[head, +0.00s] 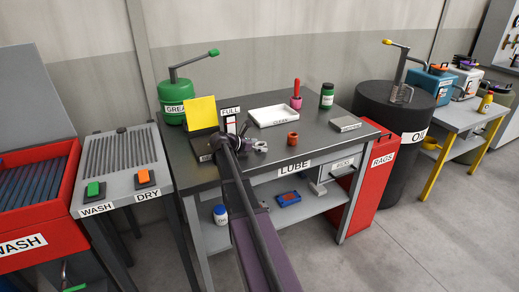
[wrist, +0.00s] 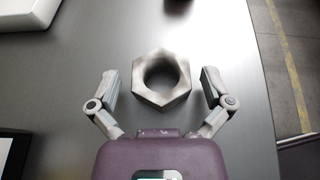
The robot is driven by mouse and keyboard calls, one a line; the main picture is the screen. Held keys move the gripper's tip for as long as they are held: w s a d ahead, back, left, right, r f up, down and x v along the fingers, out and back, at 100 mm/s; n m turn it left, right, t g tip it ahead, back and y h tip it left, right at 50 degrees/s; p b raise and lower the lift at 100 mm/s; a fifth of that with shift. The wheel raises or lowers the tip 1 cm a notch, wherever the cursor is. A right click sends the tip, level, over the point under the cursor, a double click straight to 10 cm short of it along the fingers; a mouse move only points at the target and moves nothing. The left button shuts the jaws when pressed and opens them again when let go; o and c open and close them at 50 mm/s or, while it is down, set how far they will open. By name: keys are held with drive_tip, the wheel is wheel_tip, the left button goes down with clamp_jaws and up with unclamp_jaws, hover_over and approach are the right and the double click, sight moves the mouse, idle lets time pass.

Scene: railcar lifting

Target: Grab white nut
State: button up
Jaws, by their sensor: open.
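The nut (wrist: 139,87) is a pale grey-white hexagonal ring lying flat on the dark metal table in the wrist view. My gripper (wrist: 160,77) is open, with one finger to the left and one to the right of the nut. Bare table shows between the nut and each finger, so no contact is visible. The nut lies ahead of the purple palm. In the head view my gripper (head: 253,146) is over the LUBE table, and the small grey shapes there are too small to separate clearly.
The wrist view shows the table's right edge close beside my right finger.

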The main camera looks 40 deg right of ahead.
idle(0.4)
drive_tip(key=c, duration=1.3)
drive_tip(key=shift+r, duration=0.15)
wheel_tip(320, 180, up, 3)
drive_tip(key=p, duration=0.3)
drive_tip(key=s+a+r+p, duration=0.1)
drive_tip(key=s+a+p, duration=0.1)
drive_tip(key=s+a, duration=0.8)
drive_tip(key=shift+s+a+r, duration=0.2)
drive_tip(key=shift+s+r, duration=0.2)
drive_tip(key=shift+s, duration=0.75)
